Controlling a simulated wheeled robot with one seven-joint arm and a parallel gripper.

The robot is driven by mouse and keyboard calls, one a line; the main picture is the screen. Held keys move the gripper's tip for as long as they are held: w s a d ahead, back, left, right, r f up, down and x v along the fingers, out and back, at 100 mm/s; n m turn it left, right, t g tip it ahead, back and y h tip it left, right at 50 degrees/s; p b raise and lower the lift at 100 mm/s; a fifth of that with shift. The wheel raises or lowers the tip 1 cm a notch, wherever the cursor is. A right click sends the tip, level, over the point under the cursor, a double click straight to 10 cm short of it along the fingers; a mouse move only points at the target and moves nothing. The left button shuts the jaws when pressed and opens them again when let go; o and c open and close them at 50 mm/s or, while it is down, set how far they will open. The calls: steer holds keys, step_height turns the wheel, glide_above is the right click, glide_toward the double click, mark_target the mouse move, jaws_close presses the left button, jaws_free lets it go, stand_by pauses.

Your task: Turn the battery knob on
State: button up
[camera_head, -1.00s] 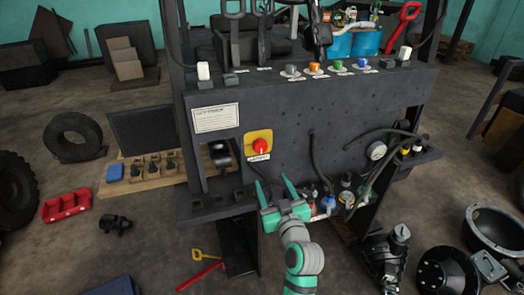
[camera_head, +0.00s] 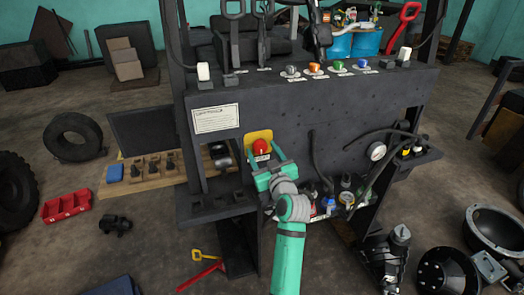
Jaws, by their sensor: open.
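The battery knob (camera_head: 260,146) is red and sits on a yellow plate (camera_head: 257,136) on the dark front panel (camera_head: 350,115) of the forklift. A small white label shows below the knob. My gripper (camera_head: 263,158) is green and open, right in front of the lower part of the plate, with one finger on each side of the knob's area. Its body hides the lower plate edge. I cannot tell whether the fingers touch the knob.
Small coloured knobs (camera_head: 315,68) line the panel's top ledge. Black hoses, a round gauge (camera_head: 377,151) and several fittings are right of my gripper. Loose parts and a red tray (camera_head: 66,205) lie on the floor.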

steer(key=shift+w+a, duration=0.15)
steer(key=shift+w, duration=0.3)
steer(key=c, duration=1.1)
steer(key=shift+o, duration=0.2)
